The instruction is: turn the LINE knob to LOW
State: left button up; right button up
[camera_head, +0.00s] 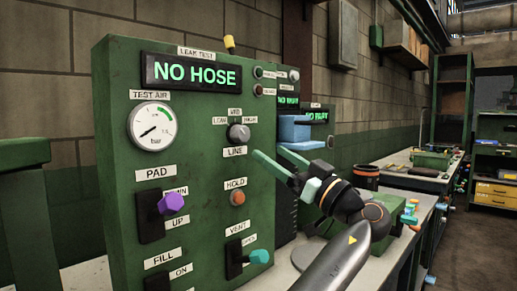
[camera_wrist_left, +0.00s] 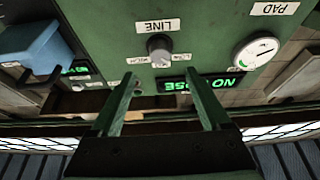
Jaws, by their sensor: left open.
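The LINE knob (camera_head: 239,133) is a small round grey knob on the upper middle of the green test panel (camera_head: 205,120), above the LINE label. Small labels sit left, above and right of it; their lettering is too small to read surely, and I cannot tell where the knob points. My left gripper (camera_head: 269,156) is open and empty, to the right of the knob and apart from it. In the left wrist view the LINE knob (camera_wrist_left: 159,47) appears upside down, beyond the gap between the two green fingers (camera_wrist_left: 160,76). My right gripper is not in view.
A purple PAD knob (camera_head: 171,202), an orange HOLD button (camera_head: 238,198) and a teal VENT lever (camera_head: 259,257) stick out of the panel. The display (camera_head: 197,73) reads NO HOSE. A blue part (camera_head: 295,128) stands behind my gripper. A bench (camera_head: 400,170) runs along the wall.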

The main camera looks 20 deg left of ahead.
pick_arm(q)
jog(key=shift+v, duration=1.6)
